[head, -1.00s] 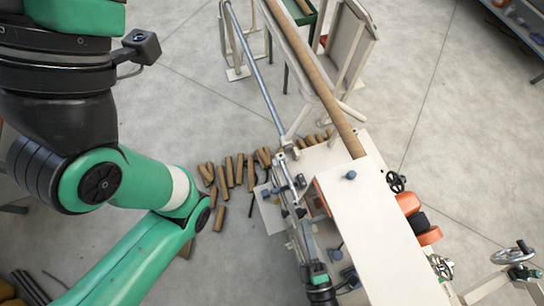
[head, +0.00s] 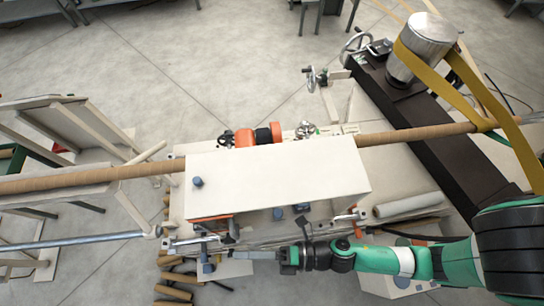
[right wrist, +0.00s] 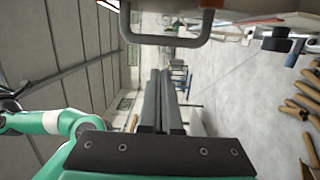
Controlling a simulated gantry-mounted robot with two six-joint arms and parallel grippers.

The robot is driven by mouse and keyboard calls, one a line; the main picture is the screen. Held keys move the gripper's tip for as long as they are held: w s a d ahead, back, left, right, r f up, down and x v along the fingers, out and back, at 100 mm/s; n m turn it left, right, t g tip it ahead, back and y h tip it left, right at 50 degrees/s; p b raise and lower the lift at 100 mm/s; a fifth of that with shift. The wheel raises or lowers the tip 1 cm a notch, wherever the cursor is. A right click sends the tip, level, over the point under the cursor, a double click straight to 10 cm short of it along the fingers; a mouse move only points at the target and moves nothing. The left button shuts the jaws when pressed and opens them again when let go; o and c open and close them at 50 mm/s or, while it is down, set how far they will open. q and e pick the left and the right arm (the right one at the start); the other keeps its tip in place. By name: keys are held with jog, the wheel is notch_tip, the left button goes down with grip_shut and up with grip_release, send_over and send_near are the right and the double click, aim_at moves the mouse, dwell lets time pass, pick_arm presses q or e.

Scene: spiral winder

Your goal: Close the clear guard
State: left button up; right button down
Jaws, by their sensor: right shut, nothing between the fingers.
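No see-through guard stands out clearly in either view. A flat cream panel (head: 275,180) with a small blue knob covers the middle of the winder in the head view. It looks opaque, and I cannot tell whether it is part of the guard. My right gripper (head: 252,255) is shut and empty along the winder's front side, pointing left, below the panel in the picture. In the right wrist view its fingers (right wrist: 160,85) are together, and a grey U-shaped handle (right wrist: 170,40) hangs above them, apart from them. My left gripper is out of view.
A long brown tube (head: 85,180) runs through the winder. A yellow belt (head: 470,85) wraps a metal drum (head: 425,45) at the right. A metal rod (head: 75,243) extends left. Several short cardboard tubes (head: 172,292) lie on the floor.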

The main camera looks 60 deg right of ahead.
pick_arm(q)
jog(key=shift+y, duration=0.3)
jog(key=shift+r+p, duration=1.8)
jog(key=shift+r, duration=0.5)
pick_arm(e)
jog(key=s+d, duration=0.3)
jog(key=d, duration=0.4)
jog(key=shift+d, duration=0.4)
